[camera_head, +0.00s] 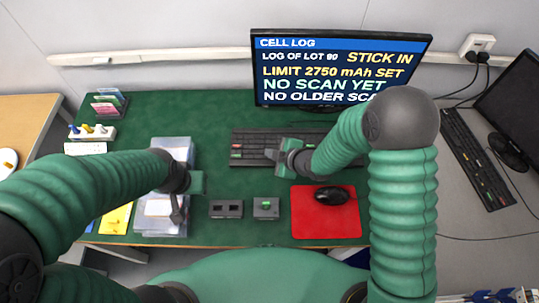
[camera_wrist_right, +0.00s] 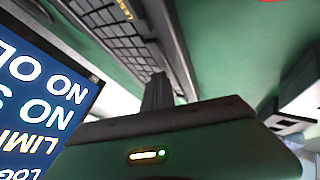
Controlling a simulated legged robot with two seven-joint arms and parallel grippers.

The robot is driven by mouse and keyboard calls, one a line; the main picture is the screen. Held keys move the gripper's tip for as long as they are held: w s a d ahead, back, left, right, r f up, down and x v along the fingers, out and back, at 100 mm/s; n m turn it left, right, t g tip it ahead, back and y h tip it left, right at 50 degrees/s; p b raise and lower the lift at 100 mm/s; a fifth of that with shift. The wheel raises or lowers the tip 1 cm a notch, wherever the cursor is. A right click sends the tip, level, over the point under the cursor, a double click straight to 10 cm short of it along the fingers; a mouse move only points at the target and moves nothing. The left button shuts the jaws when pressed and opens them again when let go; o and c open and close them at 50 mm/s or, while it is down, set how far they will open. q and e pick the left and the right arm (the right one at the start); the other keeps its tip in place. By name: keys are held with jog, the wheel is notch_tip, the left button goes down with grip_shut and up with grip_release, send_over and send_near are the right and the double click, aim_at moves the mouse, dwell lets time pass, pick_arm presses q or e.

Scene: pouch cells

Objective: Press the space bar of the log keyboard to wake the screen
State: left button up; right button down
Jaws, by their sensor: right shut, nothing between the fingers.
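The black log keyboard (camera_head: 247,136) lies on the green mat below the monitor, and also shows in the right wrist view (camera_wrist_right: 115,30). The monitor screen (camera_head: 335,72) is lit with "CELL LOG" and lines of text; part of it shows in the right wrist view (camera_wrist_right: 35,105). My right gripper (camera_head: 269,155) is shut and empty, its tips over the keyboard's near edge. I cannot tell whether they touch a key. The space bar cannot be made out. My left gripper (camera_head: 178,214) is by the clear stacked trays, its fingers unclear.
A black mouse (camera_head: 331,195) rests on a red pad (camera_head: 312,224). Two small grey boxes (camera_head: 226,209) (camera_head: 266,208) sit on the near mat. Clear trays (camera_head: 158,228) stand at left. A second keyboard (camera_head: 477,160) lies at right. My right arm covers the log keyboard's right part.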

jog(key=shift+d+r+p, duration=0.15)
jog(key=shift+r+p, duration=0.5)
jog(key=shift+r, duration=0.15)
jog(key=shift+r, duration=0.1)
notch_tip(320, 180, up, 5)
jog(key=p, duration=0.4)
dwell(0.6)
